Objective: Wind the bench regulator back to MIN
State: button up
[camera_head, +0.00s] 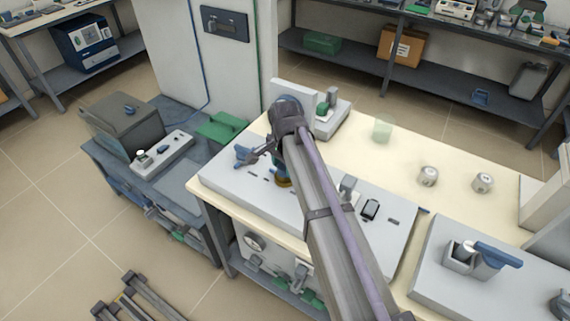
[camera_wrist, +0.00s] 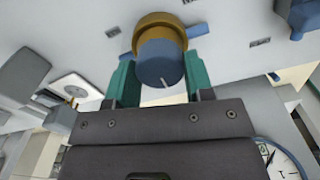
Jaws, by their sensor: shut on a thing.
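The bench regulator shows in the wrist view as a blue round knob (camera_wrist: 160,64) on a brass-coloured collar (camera_wrist: 158,20). A short white mark shows near the knob's lower edge. My gripper (camera_wrist: 157,76) has its green fingers on both sides of the knob, shut on it. In the head view my arm hides most of the regulator; a bit of its brass collar (camera_head: 284,183) shows below my gripper (camera_head: 281,168). Small dark labels (camera_wrist: 113,32) lie on the pale panel around the knob, too small to read, so I cannot tell which is MIN.
A blue handle (camera_head: 244,154) stands on the panel left of my gripper. A round gauge (camera_wrist: 281,160) shows at the wrist view's lower right.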

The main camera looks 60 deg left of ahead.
jog(key=n, duration=0.4)
jog(key=shift+n, duration=0.3)
jog(key=n, duration=0.9)
jog(key=shift+n, duration=2.3)
jog(key=o, duration=0.9)
jog(key=shift+o, duration=0.2)
